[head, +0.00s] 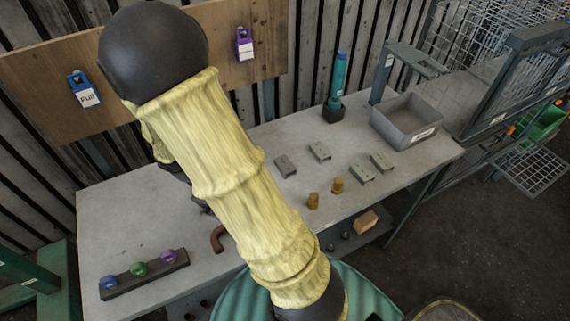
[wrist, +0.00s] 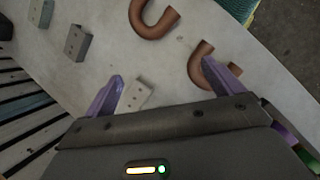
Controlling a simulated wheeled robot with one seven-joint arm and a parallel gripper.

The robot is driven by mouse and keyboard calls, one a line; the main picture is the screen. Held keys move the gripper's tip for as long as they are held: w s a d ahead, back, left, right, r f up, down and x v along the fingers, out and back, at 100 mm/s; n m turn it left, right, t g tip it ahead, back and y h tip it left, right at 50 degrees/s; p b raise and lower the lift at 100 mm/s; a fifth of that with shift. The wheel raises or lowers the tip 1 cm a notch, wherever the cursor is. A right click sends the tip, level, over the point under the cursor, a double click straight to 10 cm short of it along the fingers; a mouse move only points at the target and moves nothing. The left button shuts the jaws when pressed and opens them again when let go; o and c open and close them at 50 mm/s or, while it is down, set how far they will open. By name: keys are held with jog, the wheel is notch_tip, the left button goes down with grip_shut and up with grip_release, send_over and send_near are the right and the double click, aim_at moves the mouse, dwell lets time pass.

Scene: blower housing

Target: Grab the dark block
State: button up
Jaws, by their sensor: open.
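The darkest of the grey blocks (head: 285,165) lies on the grey workbench (head: 240,292), just right of my arm in the head view. It also shows at the upper left of the wrist view (wrist: 77,40), outside my fingers and apart from them. My gripper (wrist: 176,76) is open, with its two purple fingers spread above the bench. A paler block (wrist: 135,93) shows near the left finger. No object is clamped. My arm mostly hides the gripper in the head view.
A greenish-grey block (head: 319,151) lies beyond the dark one. Copper bends (wrist: 153,18) (wrist: 205,68) lie near my gripper. A grey bin (head: 405,122) stands at the back right.

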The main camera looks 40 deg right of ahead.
jog(key=w+d+n+h, duration=0.1)
jog(key=w+d+f+n+h, duration=0.1)
jog(key=n+h, duration=0.1)
jog(key=w+d+f+n+g+h, duration=0.1)
jog(key=d, duration=0.1)
jog(key=shift+w+f+n+h+p, duration=0.15)
jog(key=shift+f+n+h+p, duration=0.15)
jog(key=shift+n, duration=0.1)
jog(key=w+n+h, duration=0.1)
jog(key=w+d+n+h, duration=0.1)
jog(key=h, duration=0.1)
jog(key=w+d+n+h, duration=0.1)
jog(key=w, duration=0.1)
jog(key=shift+f+n+t, duration=0.2)
jog(key=shift+n+t, duration=0.2)
jog(key=p, duration=0.3)
send_near(284, 164)
jog(key=x, duration=0.5)
jog(key=shift+s+a+f, duration=0.1)
jog(key=shift+s+f, duration=0.15)
jog(key=shift+f, duration=0.05)
jog(key=x, duration=0.1)
jog(key=p+x, duration=0.1)
jog(key=x, duration=0.1)
jog(key=p+x, duration=0.1)
jog(key=x, duration=0.1)
jog(key=shift+w+d+r, duration=0.2)
jog(key=shift+r, duration=0.15)
jog(key=shift+f, duration=0.1)
